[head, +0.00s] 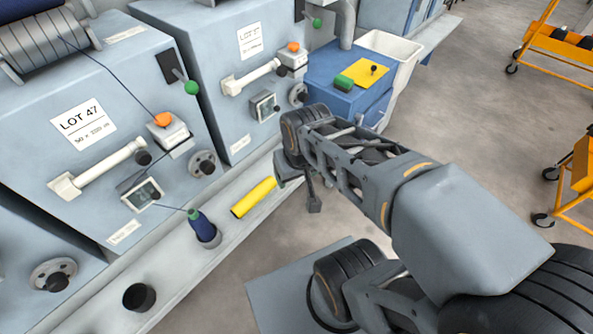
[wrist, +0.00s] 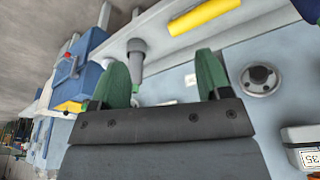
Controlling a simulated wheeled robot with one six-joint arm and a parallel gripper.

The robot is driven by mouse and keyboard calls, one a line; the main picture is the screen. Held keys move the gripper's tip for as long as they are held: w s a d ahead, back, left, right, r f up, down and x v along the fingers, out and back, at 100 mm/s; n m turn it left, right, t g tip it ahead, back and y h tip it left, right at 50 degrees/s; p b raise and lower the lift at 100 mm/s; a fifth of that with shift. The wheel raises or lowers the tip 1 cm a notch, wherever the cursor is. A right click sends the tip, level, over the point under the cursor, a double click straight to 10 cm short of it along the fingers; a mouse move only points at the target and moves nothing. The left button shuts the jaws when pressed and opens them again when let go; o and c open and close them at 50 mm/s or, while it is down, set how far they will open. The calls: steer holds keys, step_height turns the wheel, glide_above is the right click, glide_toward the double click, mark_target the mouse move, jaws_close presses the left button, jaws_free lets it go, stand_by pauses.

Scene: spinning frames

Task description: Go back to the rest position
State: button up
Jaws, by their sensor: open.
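My gripper (wrist: 163,75) shows in the wrist view with its two green fingers spread apart and nothing held between them. A grey post with a round head (wrist: 136,55) lies beyond the fingers, seen near the left one; I cannot tell how far off it is. In the head view my arm reaches forward over the floor to the front of the machines. Its end is beside the ledge, right of the yellow tube (head: 254,197), and the fingers are mostly hidden by the wrist. The yellow tube also shows at the top of the wrist view (wrist: 203,15).
A dark blue bobbin (head: 204,227) stands in a cup on the ledge (head: 175,270), and a dark empty cup (head: 139,298) is nearer. Pale blue machines (head: 60,180) line the left. A blue box (head: 345,100) is beyond my arm. Orange carts (head: 560,45) stand right; floor between is clear.

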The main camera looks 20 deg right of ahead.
steer(key=w+p+v, duration=0.3)
steer(key=p+v, duration=0.9)
steer(key=v, duration=0.1)
steer(key=w+r+p+v, duration=0.1)
steer(key=w+p+v, duration=0.2)
steer(key=p+v, duration=0.9)
steer(key=shift+a+r+t+p, duration=0.2)
steer(key=shift+r+t+p, duration=0.2)
steer(key=shift+r+p, duration=0.2)
steer(key=shift+c, duration=0.3)
